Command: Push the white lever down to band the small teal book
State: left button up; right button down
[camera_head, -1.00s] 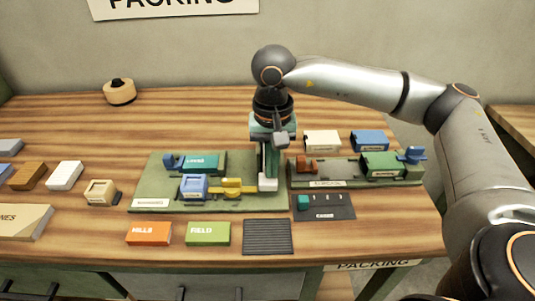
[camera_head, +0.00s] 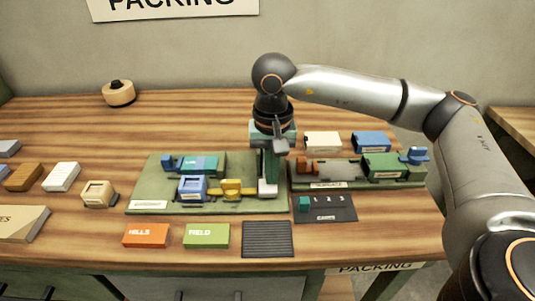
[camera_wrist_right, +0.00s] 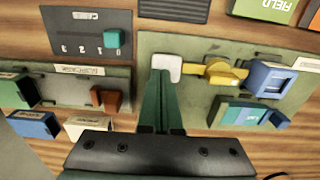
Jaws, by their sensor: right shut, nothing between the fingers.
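The white lever end (camera_head: 267,188) is a small pale block at the right end of the green banding board (camera_head: 150,195). In the right wrist view it shows as a white square (camera_wrist_right: 168,66) joined to a yellow piece (camera_wrist_right: 222,72). The small teal book (camera_head: 203,164) lies on the board to the left, beside blue holders; it also shows in the right wrist view (camera_wrist_right: 243,112). My right gripper (camera_head: 267,178) is shut and empty, pointing down with its tips at the white lever end. Contact is hard to tell. My left gripper is not in view.
A second board (camera_head: 334,174) with a green book (camera_head: 383,164) stands to the right. The counter plate (camera_head: 337,212) and a ridged dark pad (camera_head: 267,240) lie in front. Orange (camera_head: 146,235) and green (camera_head: 206,236) books lie near the front edge.

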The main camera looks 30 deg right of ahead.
dwell(0.3)
notch_tip(320, 180, up, 9)
jog(key=p, duration=0.6)
dwell(0.4)
dwell(0.4)
